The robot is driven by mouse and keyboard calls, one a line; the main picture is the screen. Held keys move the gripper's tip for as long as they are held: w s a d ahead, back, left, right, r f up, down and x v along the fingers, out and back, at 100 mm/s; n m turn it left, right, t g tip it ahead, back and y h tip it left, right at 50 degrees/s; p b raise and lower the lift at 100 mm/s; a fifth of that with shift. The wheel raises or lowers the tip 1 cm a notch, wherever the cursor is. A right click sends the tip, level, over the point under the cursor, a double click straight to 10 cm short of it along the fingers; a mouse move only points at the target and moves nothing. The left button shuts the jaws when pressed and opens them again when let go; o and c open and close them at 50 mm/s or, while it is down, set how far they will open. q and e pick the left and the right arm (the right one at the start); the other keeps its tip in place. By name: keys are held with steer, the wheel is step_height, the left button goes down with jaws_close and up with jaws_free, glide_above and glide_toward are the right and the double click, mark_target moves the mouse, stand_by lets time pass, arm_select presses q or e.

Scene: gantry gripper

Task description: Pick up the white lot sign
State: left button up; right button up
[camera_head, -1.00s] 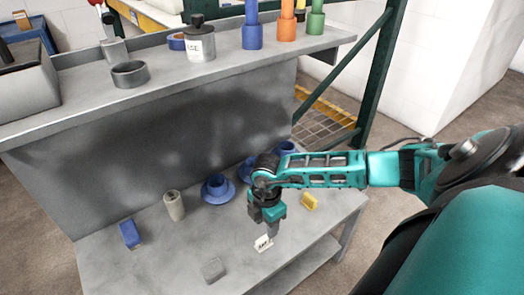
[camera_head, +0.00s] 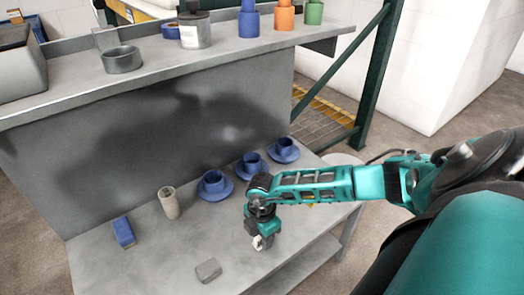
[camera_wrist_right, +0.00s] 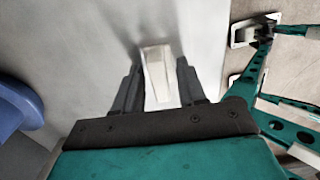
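The small white lot sign (camera_head: 258,243) stands on the grey lower bench top, near its front edge, and is partly covered by my right gripper (camera_head: 262,238). In the right wrist view the sign (camera_wrist_right: 158,75) shows as a pale block between the two dark fingers of the right gripper (camera_wrist_right: 157,82). The fingers are apart, one on each side of it, with narrow gaps that seem to remain. I cannot tell whether either finger touches it. My left gripper is in neither view.
Blue cups on saucers (camera_head: 213,183) stand behind the right gripper. The upper shelf (camera_head: 150,75) holds pots and coloured cylinders.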

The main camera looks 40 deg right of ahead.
jaws_close()
steer(key=shift+r, duration=0.1)
